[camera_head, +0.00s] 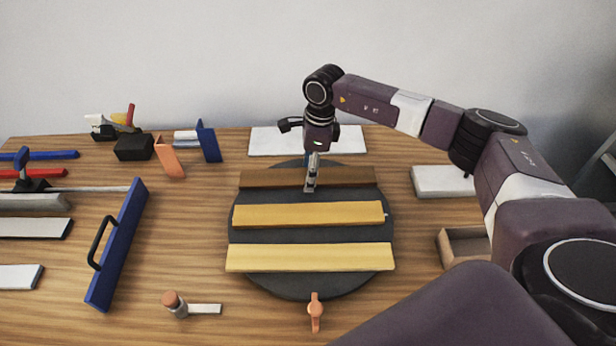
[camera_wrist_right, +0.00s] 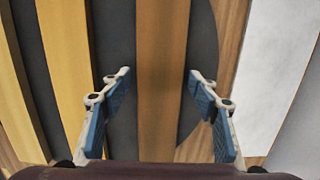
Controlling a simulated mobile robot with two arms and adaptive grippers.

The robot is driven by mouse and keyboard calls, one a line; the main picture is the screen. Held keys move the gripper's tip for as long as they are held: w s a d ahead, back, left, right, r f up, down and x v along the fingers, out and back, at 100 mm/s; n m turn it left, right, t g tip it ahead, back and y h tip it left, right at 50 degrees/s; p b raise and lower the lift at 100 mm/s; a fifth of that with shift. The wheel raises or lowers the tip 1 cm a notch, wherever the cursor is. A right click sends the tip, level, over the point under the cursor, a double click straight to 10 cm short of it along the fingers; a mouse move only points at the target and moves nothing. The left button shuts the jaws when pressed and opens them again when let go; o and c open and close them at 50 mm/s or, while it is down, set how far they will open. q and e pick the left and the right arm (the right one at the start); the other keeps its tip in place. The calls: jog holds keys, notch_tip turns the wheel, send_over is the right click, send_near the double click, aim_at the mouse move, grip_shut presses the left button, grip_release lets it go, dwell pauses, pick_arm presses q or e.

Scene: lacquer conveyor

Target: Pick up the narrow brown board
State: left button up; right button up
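The brown board (camera_head: 350,177) lies flat across the back of a dark round disc (camera_head: 310,286), its long side running left to right. My right gripper (camera_head: 311,186) points down over the board's middle and hides a small part of it. In the right wrist view, the gripper (camera_wrist_right: 158,76) is open. The brown board (camera_wrist_right: 162,45) runs between its two blue-padded fingers, with a visible gap on each side. I cannot tell how high the fingertips are above the disc. My left gripper is not in view.
An orange-yellow board (camera_head: 308,214) and a pale yellow board (camera_head: 310,258) lie in front on the disc. White panels (camera_head: 350,140) (camera_head: 443,182) are behind and to the right. A blue handled tool (camera_head: 118,244) lies left. An open box (camera_head: 464,246) stands right.

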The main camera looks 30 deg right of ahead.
jog(key=c, duration=1)
jog(key=shift+c, duration=0.3)
jog(key=shift+w+r, duration=0.1)
jog(key=shift+r, duration=0.1)
